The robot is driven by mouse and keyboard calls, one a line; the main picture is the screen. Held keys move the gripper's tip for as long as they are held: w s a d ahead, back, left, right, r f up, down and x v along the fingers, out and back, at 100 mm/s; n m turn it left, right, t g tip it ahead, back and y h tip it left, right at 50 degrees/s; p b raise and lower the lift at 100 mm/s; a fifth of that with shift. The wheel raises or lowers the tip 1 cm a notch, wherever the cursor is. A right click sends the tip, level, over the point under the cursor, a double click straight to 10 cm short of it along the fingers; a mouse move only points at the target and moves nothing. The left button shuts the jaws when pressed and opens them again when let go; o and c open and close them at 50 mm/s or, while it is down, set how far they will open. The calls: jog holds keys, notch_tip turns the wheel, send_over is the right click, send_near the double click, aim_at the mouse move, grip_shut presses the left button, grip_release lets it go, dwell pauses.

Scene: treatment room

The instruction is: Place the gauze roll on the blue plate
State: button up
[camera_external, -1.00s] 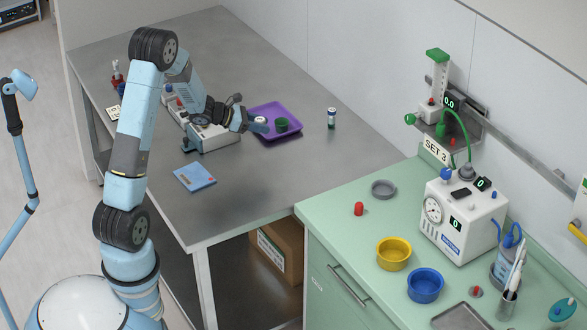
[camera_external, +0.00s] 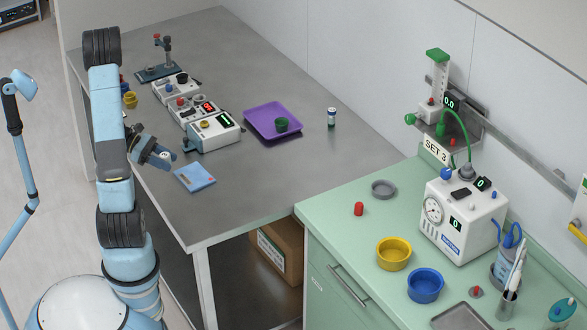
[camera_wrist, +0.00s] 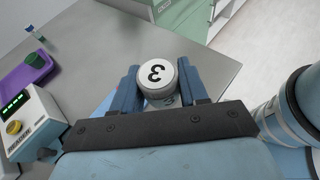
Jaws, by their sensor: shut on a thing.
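The cylinder sits between the two blue fingers in the wrist view and shows only small in the external view. I cannot tell for sure that it is the gauze roll. My gripper hangs by the left edge of the grey table, to the left of a flat light-blue plate-like piece (camera_external: 195,177) with a small orange mark. That piece lies flat on the table, near its left edge.
A purple tray (camera_external: 262,137) with a green cup (camera_external: 281,125) lies on the table. White instrument boxes (camera_external: 213,131) stand behind the light-blue piece. A small bottle (camera_external: 332,117) stands at the right. The table's front middle (camera_external: 235,205) is clear.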

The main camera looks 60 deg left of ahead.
jog(key=w+a+f, duration=0.5)
jog(key=w, duration=0.3)
send_over(194, 175)
jog(key=s, duration=0.1)
jog(key=f, duration=0.3)
jog(key=shift+d+f, duration=0.3)
jog(key=shift+d, duration=0.1)
jog(key=shift+w+a+f, duration=0.3)
jog(key=shift+w+f, duration=0.2)
jog(key=shift+f, duration=1.7)
jog(key=o, duration=1)
jog(key=v, duration=1.2)
jog(key=shift+r, duration=0.1)
